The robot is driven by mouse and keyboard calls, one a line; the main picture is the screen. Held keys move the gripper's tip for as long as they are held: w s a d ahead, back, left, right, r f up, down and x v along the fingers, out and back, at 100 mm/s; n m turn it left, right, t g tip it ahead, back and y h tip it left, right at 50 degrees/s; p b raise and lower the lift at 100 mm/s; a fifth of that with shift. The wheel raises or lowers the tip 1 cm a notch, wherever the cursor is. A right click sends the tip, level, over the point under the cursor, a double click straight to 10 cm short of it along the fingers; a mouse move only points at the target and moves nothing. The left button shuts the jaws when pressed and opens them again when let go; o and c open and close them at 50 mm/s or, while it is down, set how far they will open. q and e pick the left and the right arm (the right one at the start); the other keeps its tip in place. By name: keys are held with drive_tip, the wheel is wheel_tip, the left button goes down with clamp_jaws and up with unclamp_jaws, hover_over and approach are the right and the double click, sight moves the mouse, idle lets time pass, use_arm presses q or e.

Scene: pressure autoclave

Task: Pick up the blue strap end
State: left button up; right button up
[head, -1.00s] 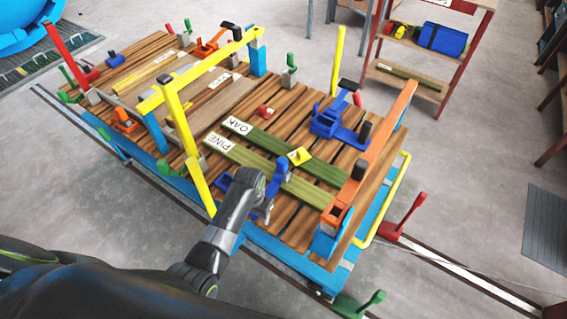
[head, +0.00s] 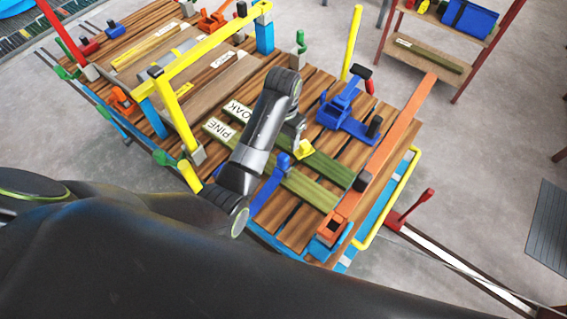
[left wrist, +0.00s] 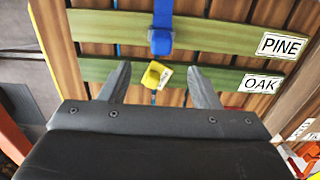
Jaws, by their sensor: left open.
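The blue strap (head: 268,188) lies across the near edge of the slatted deck, its end near the pine plank (head: 302,184). In the left wrist view the blue end (left wrist: 161,41) is a block on the pine plank (left wrist: 105,27), ahead of the fingertips. My left gripper (head: 298,135) is over the deck, fingers pointing down, open and empty. In the left wrist view its fingers (left wrist: 160,84) stand apart on either side of a yellow piece (left wrist: 153,76) with a white tag, at the oak plank (left wrist: 215,79). My right gripper is not in view.
A blue clamp-like fixture (head: 340,112) stands right of the gripper. An orange beam (head: 395,140) borders the deck's right end. A yellow frame (head: 205,47) rises at the left. A shelf (head: 425,57) stands behind, with grey floor between.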

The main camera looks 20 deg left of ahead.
sight(283, 156)
use_arm(q)
wheel_tip(283, 156, down, 4)
drive_tip(key=shift+r, duration=0.15)
drive_tip(key=f, duration=0.2)
drive_tip(key=shift+w+f, duration=0.2)
drive_tip(key=shift+f, duration=0.85)
wheel_tip(283, 156, down, 4)
drive_tip(key=shift+a+r+p, duration=0.1)
drive_tip(key=shift+r+p, duration=0.1)
drive_tip(key=shift+p, duration=0.25)
drive_tip(key=shift+f, duration=0.7)
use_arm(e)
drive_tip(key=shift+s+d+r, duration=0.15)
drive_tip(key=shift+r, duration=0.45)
use_arm(q)
drive_tip(key=c, duration=1.1)
